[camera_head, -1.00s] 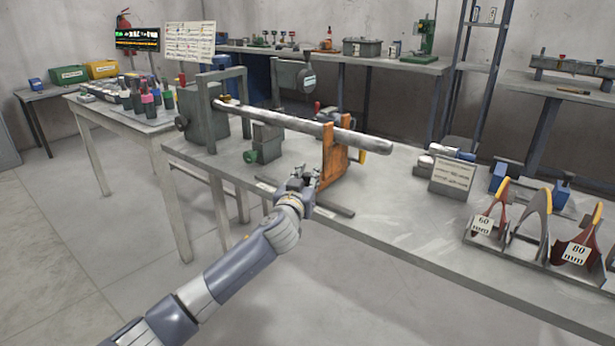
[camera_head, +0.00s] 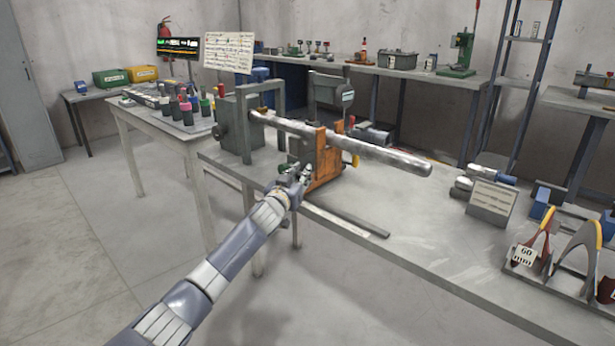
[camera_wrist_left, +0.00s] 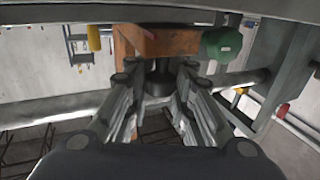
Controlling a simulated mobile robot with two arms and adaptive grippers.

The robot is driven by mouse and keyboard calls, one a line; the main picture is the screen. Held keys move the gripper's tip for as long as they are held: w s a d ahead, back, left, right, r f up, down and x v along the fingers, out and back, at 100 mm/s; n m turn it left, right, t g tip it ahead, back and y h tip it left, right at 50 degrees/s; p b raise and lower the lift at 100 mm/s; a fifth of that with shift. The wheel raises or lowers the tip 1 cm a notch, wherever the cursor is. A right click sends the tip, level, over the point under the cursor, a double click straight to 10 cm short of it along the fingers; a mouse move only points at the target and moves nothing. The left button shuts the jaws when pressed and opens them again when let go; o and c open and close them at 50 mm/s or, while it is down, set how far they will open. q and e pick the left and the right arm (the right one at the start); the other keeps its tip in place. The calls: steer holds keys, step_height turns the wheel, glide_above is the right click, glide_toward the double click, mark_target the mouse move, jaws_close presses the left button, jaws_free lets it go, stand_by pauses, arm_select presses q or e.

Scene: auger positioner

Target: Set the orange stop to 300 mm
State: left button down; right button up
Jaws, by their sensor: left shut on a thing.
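The orange stop (camera_head: 328,177) stands on the bench under the long grey round bar (camera_head: 385,155), close to the grey block with the green knob (camera_head: 284,169). My left gripper (camera_head: 303,174) is at the front of the stop. In the left wrist view, its fingers (camera_wrist_left: 160,90) close around a dark handle (camera_wrist_left: 160,78) under the orange stop (camera_wrist_left: 155,40). The green knob (camera_wrist_left: 222,44) shows just beside the stop there. The rail (camera_head: 345,221) runs along the bench front; its markings are too small to read. My right gripper is out of view.
A grey upright frame (camera_head: 232,125) holds the bar's left end. A sign (camera_head: 491,197) and a gauge rack (camera_head: 545,270) stand to the right.

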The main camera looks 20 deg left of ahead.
arm_select(q)
steer(key=shift+a, duration=0.4)
steer(key=c, duration=1.5)
jaws_free()
steer(key=shift+o, duration=0.5)
steer(key=shift+s+a, duration=0.15)
steer(key=shift+d, duration=0.25)
steer(key=shift+s, duration=0.3)
steer(key=s, duration=1.1)
steer(key=shift+s+d, duration=0.2)
